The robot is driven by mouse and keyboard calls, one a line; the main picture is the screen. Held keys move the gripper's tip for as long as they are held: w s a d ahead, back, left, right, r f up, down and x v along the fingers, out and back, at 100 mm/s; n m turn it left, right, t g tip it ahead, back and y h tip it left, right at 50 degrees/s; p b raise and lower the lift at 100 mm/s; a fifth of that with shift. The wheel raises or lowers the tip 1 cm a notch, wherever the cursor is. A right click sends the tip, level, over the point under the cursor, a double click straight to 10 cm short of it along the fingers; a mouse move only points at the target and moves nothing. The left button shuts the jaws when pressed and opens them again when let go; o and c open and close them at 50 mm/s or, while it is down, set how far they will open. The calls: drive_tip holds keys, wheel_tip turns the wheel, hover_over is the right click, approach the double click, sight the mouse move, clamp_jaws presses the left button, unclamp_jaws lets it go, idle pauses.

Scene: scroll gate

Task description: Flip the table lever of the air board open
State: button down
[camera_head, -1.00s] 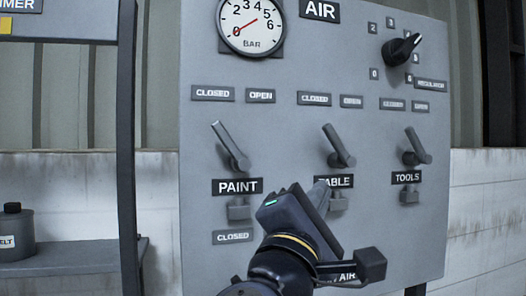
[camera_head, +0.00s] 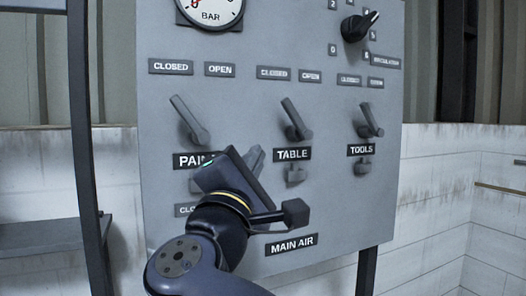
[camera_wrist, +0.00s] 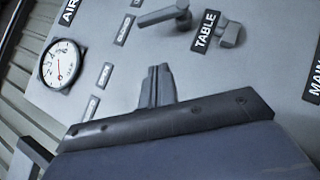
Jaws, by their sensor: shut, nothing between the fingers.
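The air board (camera_head: 250,110) is a grey panel with three levers in a row. The table lever (camera_head: 297,119) stands above the TABLE label (camera_head: 293,154) and tilts up to the left, toward its CLOSED plate (camera_head: 273,73); its OPEN plate (camera_head: 310,76) is to the right. In the wrist view the table lever (camera_wrist: 165,16) is at the top, near the TABLE label (camera_wrist: 205,30). My gripper (camera_head: 256,156) is shut and empty, in front of the board, below and left of the table lever and apart from it. Its fingers (camera_wrist: 157,72) also show in the wrist view.
The paint lever (camera_head: 190,120) is to the left and the tools lever (camera_head: 371,120) to the right. A gauge (camera_head: 212,8) and a selector knob (camera_head: 358,26) are higher up. A dark post (camera_head: 86,140) and a shelf (camera_head: 45,237) stand at the left.

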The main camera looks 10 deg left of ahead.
sight(296, 119)
drive_tip(key=w+d+r+p, duration=0.1)
drive_tip(key=w, duration=0.2)
drive_tip(key=w+d+r+p, duration=0.1)
drive_tip(key=w+r, duration=0.1)
drive_tip(key=w+d+r+p, duration=0.1)
drive_tip(key=w+r+p, duration=0.1)
drive_tip(key=w, duration=0.1)
drive_tip(key=shift+w+r, duration=0.15)
drive_tip(key=shift+w, duration=0.2)
